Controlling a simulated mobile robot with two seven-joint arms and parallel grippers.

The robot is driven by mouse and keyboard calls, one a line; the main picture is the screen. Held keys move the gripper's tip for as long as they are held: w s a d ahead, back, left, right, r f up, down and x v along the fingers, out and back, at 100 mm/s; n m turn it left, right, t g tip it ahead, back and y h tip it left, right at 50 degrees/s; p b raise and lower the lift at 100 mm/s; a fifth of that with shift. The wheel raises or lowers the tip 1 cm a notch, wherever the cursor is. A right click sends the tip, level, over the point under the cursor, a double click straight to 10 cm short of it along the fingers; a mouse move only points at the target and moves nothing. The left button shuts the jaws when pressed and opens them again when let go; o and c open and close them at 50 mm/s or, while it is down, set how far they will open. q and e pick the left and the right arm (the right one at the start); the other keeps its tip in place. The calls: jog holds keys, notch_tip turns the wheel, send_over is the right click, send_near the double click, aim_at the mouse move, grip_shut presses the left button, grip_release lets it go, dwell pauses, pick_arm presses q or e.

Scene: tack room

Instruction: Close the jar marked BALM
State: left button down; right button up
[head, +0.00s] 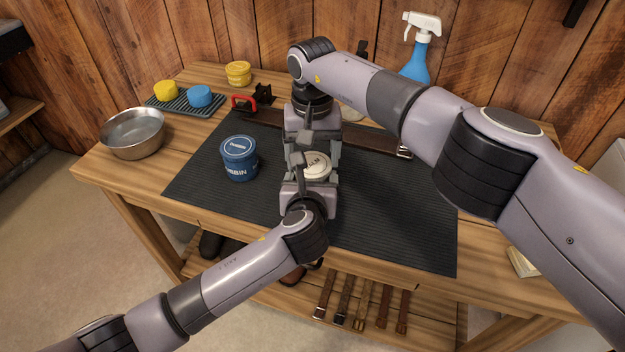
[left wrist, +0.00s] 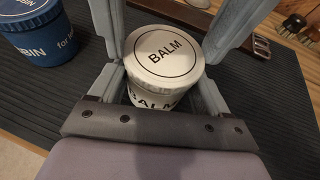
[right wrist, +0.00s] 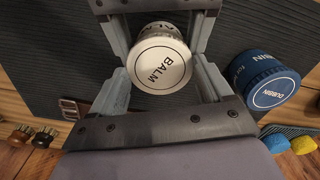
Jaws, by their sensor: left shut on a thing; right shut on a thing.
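The white jar marked BALM (left wrist: 155,97) stands on the dark mat (head: 390,210); it is partly hidden by my grippers in the head view. Its white lid (head: 317,167), lettered BALM, lies on top of the jar and also shows in the right wrist view (right wrist: 160,66). I cannot tell if it is fully screwed down. My left gripper (head: 311,183) is shut on the jar's body from the near side. My right gripper (head: 314,151) comes from the far side and is shut on the lid.
A blue DUBBIN jar (head: 239,160) stands closely left of my grippers. The mat's right is clear.

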jog(key=m, duration=0.3)
jog(key=o, duration=1.1)
jog(key=shift+r, duration=2.3)
notch_tip(320, 180, up, 4)
jog(key=n, duration=0.3)
jog(key=shift+f, duration=0.25)
